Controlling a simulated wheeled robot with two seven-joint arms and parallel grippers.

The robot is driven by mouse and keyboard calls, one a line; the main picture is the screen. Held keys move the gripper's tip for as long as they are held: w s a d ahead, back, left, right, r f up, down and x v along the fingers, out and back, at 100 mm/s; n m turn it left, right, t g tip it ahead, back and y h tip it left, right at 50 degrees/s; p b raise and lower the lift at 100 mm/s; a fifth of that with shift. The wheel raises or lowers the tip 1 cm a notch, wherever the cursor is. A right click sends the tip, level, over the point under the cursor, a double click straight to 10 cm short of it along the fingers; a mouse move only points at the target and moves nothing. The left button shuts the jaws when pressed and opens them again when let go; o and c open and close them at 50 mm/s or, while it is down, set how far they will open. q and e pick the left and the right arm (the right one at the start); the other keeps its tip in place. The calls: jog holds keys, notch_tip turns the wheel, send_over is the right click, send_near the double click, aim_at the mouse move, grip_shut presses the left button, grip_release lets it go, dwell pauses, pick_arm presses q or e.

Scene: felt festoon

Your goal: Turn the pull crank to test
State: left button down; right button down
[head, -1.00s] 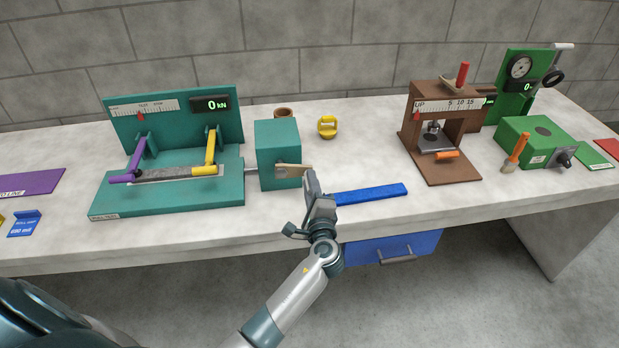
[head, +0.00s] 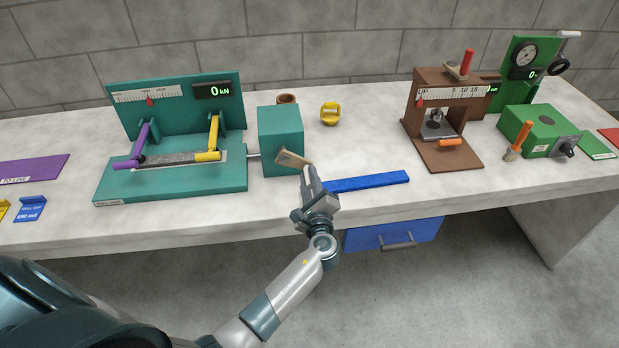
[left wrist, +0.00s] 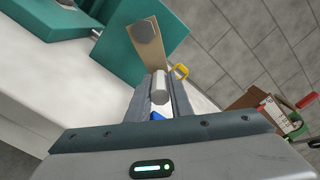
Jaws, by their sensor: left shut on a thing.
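The crank (head: 292,158) is a tan arm on the right face of a teal box (head: 280,135). It slopes down to the right in the head view. In the left wrist view the crank arm (left wrist: 150,48) runs from a grey hub to a grey knob (left wrist: 160,88). My left gripper (head: 308,174) is shut on that knob, with its fingers (left wrist: 160,98) on either side. On the teal tester (head: 170,188), a red pointer (head: 150,102) stands at about the TEST mark of the scale. The display (head: 218,90) reads 0 kN. My right gripper is out of view.
A blue strip (head: 368,182) lies right of my left gripper. A yellow-handled item (head: 330,113) and brown cup (head: 286,99) stand behind. A brown press (head: 437,160) and green machine (head: 538,132) stand to the right. A blue drawer (head: 370,236) hangs below the bench edge.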

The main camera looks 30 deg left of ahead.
pick_arm(q)
jog(key=shift+f, duration=0.1)
jog(key=c, duration=1.6)
grip_release()
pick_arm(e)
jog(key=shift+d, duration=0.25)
pick_arm(q)
jog(key=shift+s, duration=0.1)
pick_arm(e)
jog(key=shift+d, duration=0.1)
